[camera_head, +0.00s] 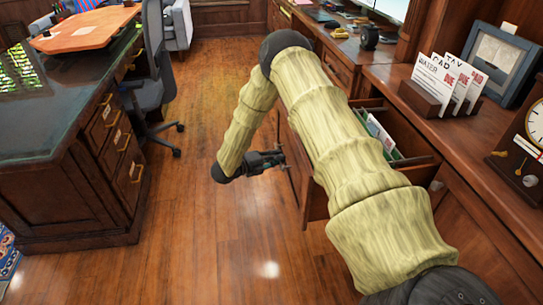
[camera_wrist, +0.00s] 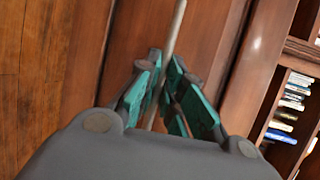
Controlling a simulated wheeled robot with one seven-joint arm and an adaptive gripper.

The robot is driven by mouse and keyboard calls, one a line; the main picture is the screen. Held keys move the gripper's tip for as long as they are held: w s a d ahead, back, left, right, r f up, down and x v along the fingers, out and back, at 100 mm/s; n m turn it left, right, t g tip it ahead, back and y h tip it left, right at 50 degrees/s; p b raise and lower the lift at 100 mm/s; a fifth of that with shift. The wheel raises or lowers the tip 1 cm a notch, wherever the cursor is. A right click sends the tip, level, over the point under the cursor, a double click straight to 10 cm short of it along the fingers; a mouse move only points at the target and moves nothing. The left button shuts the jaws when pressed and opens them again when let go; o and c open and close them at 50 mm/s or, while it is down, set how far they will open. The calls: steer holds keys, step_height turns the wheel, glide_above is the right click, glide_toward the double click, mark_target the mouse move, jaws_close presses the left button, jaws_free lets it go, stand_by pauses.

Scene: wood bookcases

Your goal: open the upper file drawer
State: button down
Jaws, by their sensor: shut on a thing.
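The upper file drawer (camera_head: 317,203) is pulled out from the wood desk unit on the right. White papers and green folders (camera_head: 381,134) show inside it, partly hidden by my arm. My gripper (camera_head: 279,158) is at the drawer's front, on the aisle side. In the wrist view my gripper (camera_wrist: 167,88) has its teal-padded fingers closed around a thin metal bar handle (camera_wrist: 176,25). The handle runs in front of the reddish wood drawer front (camera_wrist: 207,30).
A dark desk (camera_head: 70,110) with brass-handled drawers stands on the left, with a grey office chair (camera_head: 150,93) beside it. The wood floor (camera_head: 215,245) between is clear. A letter holder (camera_head: 418,98) and clock (camera_head: 518,180) stand on the right counter.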

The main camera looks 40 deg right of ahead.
steer(key=shift+w+a, duration=0.15)
steer(key=shift+a, duration=0.2)
steer(key=c, duration=1.5)
jaws_free()
steer(key=shift+c, duration=0.2)
steer(key=a+r, duration=0.2)
steer(key=a, duration=0.9)
steer(key=shift+w+a, duration=0.4)
steer(key=shift+w, duration=0.05)
